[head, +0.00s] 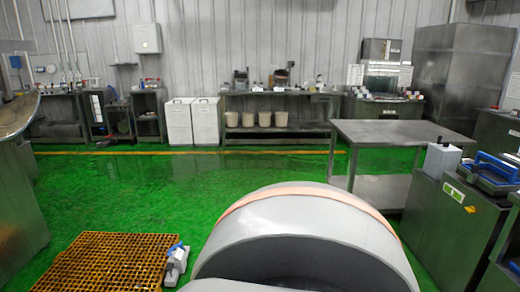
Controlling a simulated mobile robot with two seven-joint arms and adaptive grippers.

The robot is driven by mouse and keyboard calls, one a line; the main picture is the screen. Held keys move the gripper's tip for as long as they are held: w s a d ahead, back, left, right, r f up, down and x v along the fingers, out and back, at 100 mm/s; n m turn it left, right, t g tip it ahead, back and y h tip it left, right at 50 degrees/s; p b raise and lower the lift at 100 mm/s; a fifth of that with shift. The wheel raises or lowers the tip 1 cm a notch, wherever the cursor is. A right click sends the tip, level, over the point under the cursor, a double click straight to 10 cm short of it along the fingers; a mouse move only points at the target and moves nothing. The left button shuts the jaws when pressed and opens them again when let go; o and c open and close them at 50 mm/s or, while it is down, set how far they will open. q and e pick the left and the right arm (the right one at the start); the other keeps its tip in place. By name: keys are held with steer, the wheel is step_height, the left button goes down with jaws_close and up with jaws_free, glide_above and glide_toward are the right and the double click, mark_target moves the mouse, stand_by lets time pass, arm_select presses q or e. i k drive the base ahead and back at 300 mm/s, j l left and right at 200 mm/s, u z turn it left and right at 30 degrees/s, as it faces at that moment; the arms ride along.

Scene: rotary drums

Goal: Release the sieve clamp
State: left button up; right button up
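I cannot make out a sieve clamp with certainty. A blue-framed, tray-like device (493,172) sits on a metal cabinet (452,225) at the right edge; its details are too small to tell whether it holds a sieve or a clamp. A light grey box with a dark knob on top (442,162) stands left of it on the cabinet. Neither my left nor my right gripper is in view.
A bare steel table (390,133) stands right of centre. An orange grating (110,262) lies at the lower left, with a small grey and blue device (177,262) beside it. Green floor (130,185) is open in the middle. A shelf with several buckets (265,119) lines the back.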

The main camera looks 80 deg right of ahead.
mark_target(474, 170)
steer(key=z, duration=4.4)
steer(key=i+l+z, duration=0.35)
steer(key=i+l, duration=0.4)
steer(key=i+l+z, duration=0.4)
steer(key=i+l, duration=0.3)
steer(key=i, duration=0.15)
steer(key=l+z, duration=0.1)
steer(key=z, duration=0.3)
steer(key=l+z, duration=0.15)
steer(key=z, duration=0.25)
